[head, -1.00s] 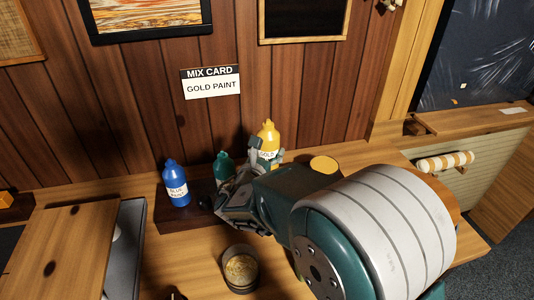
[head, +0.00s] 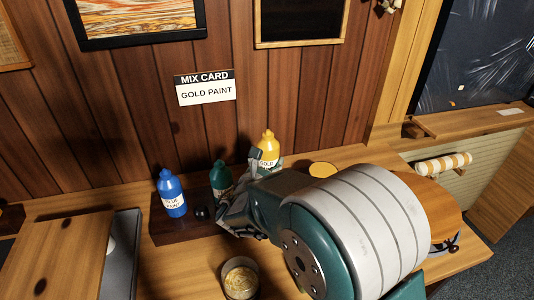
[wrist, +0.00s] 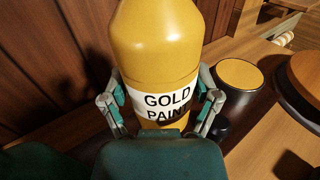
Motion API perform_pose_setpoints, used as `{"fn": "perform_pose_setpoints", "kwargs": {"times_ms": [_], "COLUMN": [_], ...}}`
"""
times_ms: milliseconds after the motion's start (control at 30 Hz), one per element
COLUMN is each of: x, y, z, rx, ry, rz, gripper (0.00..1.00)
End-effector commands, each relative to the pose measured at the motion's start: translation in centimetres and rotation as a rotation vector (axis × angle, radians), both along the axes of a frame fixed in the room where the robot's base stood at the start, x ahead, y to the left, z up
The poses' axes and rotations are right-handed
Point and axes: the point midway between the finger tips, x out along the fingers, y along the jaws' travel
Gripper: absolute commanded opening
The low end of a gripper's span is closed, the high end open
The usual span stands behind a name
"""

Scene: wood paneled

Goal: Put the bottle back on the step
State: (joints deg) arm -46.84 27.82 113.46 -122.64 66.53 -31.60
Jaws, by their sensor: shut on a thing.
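The gold paint bottle (head: 268,149) is yellow with a white label and stands upright in my gripper (head: 262,166). In the wrist view the fingers press on both sides of the bottle (wrist: 155,52) at label height. Its base is hidden behind my gripper, so I cannot tell whether it touches the step. The dark wooden step (head: 172,230) runs along the wall, its right part hidden by my arm. A blue bottle (head: 171,192) stands upright at its left. A green bottle (head: 219,178) stands between the blue and gold ones, partly covered by my gripper.
A cup with gold-brown contents (head: 240,280) stands on the bench in front of the step. A dark jar with a yellow top (wrist: 240,75) stands right of the gold bottle. A mix card (head: 206,88) reading "GOLD PAINT" hangs on the wall. A wooden board (head: 65,250) lies at left.

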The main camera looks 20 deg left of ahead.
Motion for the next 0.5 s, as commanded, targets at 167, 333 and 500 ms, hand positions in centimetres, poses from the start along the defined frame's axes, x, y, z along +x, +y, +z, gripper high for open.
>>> {"fn": "perform_pose_setpoints", "kwargs": {"times_ms": [167, 333, 500], "x": [0.0, 0.0, 0.0], "y": [-0.2, 0.1, 0.2], "z": [-1.5, -3.1, -4.3], "rx": [0.0, -0.002, -0.003], "ry": [0.0, -0.001, -0.001], "rz": [-0.002, -0.001, 0.0], "gripper": [0.19, 0.19, 0.19]}}
